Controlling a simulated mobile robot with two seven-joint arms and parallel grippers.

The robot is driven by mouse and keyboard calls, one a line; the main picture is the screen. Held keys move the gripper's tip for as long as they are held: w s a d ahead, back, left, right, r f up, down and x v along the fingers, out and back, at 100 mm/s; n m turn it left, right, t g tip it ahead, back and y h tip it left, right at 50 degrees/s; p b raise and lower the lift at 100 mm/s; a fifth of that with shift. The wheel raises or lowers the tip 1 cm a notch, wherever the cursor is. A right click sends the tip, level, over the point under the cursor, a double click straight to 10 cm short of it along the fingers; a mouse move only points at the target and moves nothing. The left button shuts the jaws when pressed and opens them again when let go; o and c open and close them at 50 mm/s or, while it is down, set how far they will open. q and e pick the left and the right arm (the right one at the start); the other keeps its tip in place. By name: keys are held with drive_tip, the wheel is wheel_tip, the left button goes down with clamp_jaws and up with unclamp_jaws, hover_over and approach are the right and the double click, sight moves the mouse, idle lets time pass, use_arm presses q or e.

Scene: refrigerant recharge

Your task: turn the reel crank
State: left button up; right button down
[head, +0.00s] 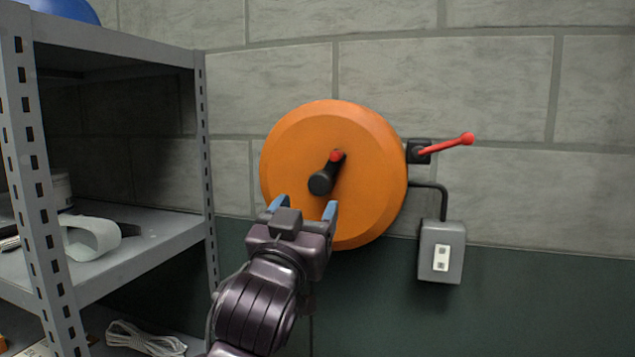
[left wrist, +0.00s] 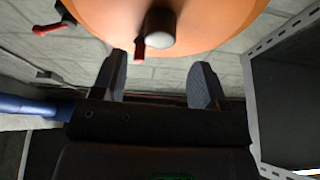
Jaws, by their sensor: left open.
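The orange reel (head: 375,190) is mounted on the wall, its round face towards me. Its crank (head: 329,171) is a short black arm with a red end at the upper right and a black round knob (head: 320,183) at the lower left. My left gripper (head: 303,207) is open and empty, just below and slightly left of the knob in the picture. In the left wrist view the reel (left wrist: 215,20) fills the top. The knob (left wrist: 160,40) shows beyond the open fingers, apart from them. My right gripper is in neither view.
A red-handled lever (head: 450,143) sticks out right of the reel. A grey switch box (head: 441,252) hangs below it on a black conduit. A grey metal shelf rack (head: 140,252) stands on the left, close to my left arm. The wall further right is clear.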

sight(318, 187)
use_arm(q)
drive_tip(key=p+x, duration=0.1)
drive_tip(key=x, duration=0.5)
drive_tip(key=shift+w+r, duration=0.1)
drive_tip(key=shift+w, duration=0.15)
drive_tip(key=c, duration=0.9)
drive_tip(key=shift+m, duration=0.5)
